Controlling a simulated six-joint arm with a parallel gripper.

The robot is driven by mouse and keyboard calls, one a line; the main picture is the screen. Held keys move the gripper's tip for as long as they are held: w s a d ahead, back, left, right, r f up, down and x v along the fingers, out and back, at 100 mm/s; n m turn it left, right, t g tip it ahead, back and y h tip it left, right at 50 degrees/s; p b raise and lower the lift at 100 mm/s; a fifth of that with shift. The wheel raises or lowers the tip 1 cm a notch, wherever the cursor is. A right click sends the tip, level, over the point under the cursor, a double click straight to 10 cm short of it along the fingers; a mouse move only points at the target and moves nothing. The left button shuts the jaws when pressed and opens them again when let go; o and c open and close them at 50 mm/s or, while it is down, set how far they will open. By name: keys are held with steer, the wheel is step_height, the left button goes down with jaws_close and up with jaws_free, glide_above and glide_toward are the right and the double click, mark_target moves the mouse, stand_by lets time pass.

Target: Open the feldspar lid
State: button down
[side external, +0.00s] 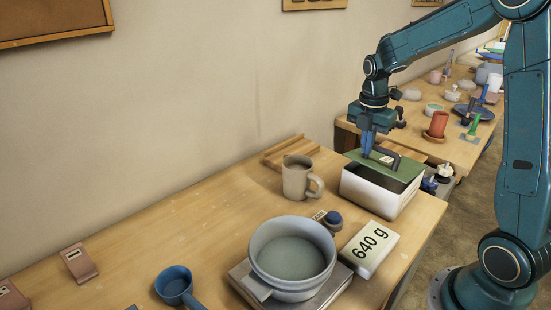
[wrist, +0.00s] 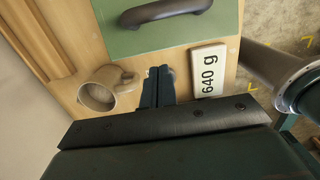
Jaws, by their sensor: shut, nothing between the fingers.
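A white box (side external: 372,193) with a green lid (side external: 405,174) stands at the right end of the table. A dark gap shows between the lid and the box's front wall in the side view; I cannot tell exactly how the lid sits. A dark bar handle (side external: 390,158) is on the lid. The lid (wrist: 205,32) and its curved handle (wrist: 166,11) also show at the top of the wrist view. No feldspar name is readable. My gripper (side external: 367,154) is shut and empty, pointing down near the left end of the handle. Its fingertips (wrist: 158,72) show below the lid in the wrist view.
A beige mug (side external: 297,178) and a wooden rack (side external: 279,152) stand left of the box. A second table (side external: 453,150) behind holds several items.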

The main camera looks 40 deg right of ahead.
steer(key=s+a+r+m, duration=0.1)
steer(key=s+r+m, duration=0.1)
steer(key=r+m, duration=0.4)
steer(key=s+a+r+m+t, duration=0.1)
steer(key=r+m, duration=0.5)
steer(key=m, duration=0.6)
steer(key=shift+s+r+h, duration=0.3)
steer(key=shift+s+r, duration=0.1)
steer(key=shift+s, duration=0.4)
stand_by(0.3)
steer(key=c, duration=1.5)
jaws_free()
steer(key=shift+d, duration=0.2)
steer(key=shift+o, duration=0.7)
steer(key=shift+w+d, duration=0.25)
steer(key=shift+d, duration=0.05)
steer(key=w+d+g+y, duration=0.1)
steer(key=w+d, duration=0.1)
steer(key=d, duration=0.5)
steer(key=shift+d+f, duration=0.4)
steer(key=shift+f, duration=0.05)
steer(key=shift+f, duration=0.1)
